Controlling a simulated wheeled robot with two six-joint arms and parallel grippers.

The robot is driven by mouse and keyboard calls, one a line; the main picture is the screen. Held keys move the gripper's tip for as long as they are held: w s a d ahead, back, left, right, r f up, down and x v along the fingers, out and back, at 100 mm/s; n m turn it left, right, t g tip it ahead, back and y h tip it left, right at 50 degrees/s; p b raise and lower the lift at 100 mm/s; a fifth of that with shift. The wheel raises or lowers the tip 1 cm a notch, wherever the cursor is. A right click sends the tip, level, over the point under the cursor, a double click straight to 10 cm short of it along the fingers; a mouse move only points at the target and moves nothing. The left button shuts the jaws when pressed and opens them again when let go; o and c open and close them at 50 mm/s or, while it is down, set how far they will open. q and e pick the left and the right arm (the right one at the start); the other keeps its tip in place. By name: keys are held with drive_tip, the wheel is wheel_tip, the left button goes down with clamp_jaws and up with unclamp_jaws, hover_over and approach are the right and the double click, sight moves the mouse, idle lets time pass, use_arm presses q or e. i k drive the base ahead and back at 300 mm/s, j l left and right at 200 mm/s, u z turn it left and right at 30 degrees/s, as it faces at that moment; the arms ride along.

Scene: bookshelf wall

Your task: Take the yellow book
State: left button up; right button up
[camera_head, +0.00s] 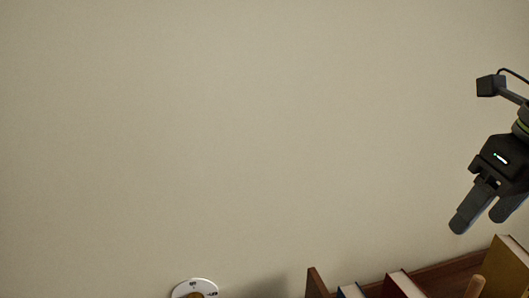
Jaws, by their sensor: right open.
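The yellow book (508,268) stands at the lower right corner of the head view, with its top edge and part of its cover showing. The rest of it is cut off by the frame. My right gripper (479,221) is at the right edge, above the yellow book and apart from it in the picture. Its two fingers point down and are spread, with nothing between them. My left gripper is not in view.
A wooden shelf (316,283) runs along the lower right. A red-brown book (402,286) and a dark blue book (350,292) stand in it. A wooden rod (475,287) shows near the yellow book. A round white object (196,287) is at the bottom. Bare wall fills the rest.

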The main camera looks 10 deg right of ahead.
sight(505, 268)
drive_tip(key=k+l, duration=0.1)
drive_tip(key=k, duration=0.75)
